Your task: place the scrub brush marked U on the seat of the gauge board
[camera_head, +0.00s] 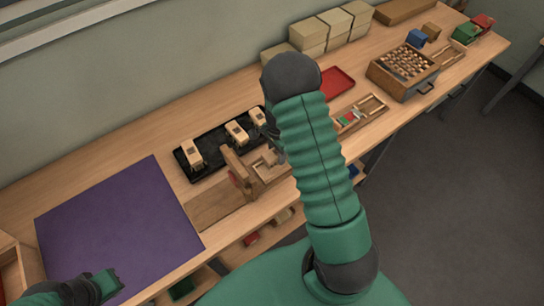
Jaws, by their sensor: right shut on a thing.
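A black tray (213,158) on the bench holds wooden scrub brushes: one at the left (192,154), one in the middle (237,133) and one at the right (258,116). Their letters are too small to read. The wooden gauge board (234,170) stands beside the tray, with a shallow framed part (283,172) to its right. My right gripper (276,152) is low over that part, shut on a small pale wooden thing, mostly hidden by the gripper and arm. I cannot tell whether it touches the board. My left gripper (106,284) is at the bottom left, over the purple mat's edge; its jaws are unclear.
The purple mat (115,220) is bare. Behind my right arm are a red tray (338,82), a divided wooden tray (372,103) and a box of small pieces (405,70). Pale boxes (308,34) line the wall. A shelf with items runs below the bench.

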